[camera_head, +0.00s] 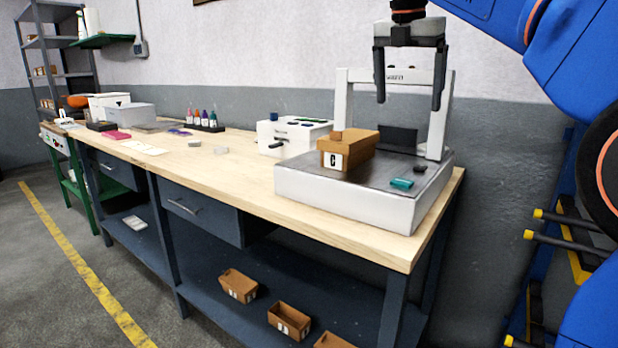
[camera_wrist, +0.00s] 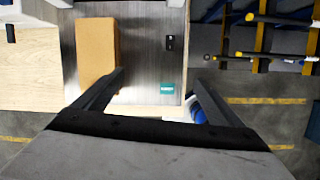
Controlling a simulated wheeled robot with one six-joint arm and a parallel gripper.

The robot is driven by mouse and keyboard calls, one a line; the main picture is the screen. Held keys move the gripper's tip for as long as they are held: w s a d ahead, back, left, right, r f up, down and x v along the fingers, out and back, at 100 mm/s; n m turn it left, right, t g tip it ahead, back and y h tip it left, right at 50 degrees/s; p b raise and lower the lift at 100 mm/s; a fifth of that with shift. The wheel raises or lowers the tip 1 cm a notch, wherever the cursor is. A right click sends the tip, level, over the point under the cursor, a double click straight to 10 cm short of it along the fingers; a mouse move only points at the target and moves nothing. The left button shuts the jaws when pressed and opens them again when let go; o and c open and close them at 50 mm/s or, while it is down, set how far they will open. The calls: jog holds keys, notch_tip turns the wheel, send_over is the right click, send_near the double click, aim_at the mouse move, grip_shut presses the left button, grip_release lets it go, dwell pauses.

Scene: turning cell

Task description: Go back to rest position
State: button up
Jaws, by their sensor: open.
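My gripper (camera_head: 408,100) is open and empty. In the head view it hangs with its fingers down, above the right end of the workbench. The wrist view shows its two spread fingers (camera_wrist: 157,92) over a metal plate. Below it a brown box marked C (camera_head: 347,150) sits on the plate of a white-framed station (camera_head: 400,213); the box also shows in the wrist view (camera_wrist: 97,50). The fingers are apart from the box.
The white station frame (camera_head: 442,110) stands close to my gripper. A teal piece (camera_head: 402,184) lies on the plate. A white device (camera_head: 290,137) and several small items stand farther left on the bench (camera_head: 225,165). Brown bins (camera_head: 238,285) sit on the lower shelf.

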jog(key=s+d+f+m, duration=0.2)
jog(key=s+f+m, duration=0.7)
jog(key=f, duration=0.5)
jog(key=s+d+f+m+t+y, duration=0.1)
jog(key=s+d+f+m, duration=0.2)
jog(key=s+f+m, duration=0.6)
jog(key=s+d+f+m+t, duration=0.1)
jog(key=s+d+f+m, duration=0.2)
jog(key=s+f+m, duration=0.6)
notch_tip(320, 180, down, 10)
jog(key=s, duration=0.2)
jog(key=shift+s+f+y, duration=0.15)
jog(key=shift+s+y, duration=0.2)
jog(key=shift+y, duration=0.05)
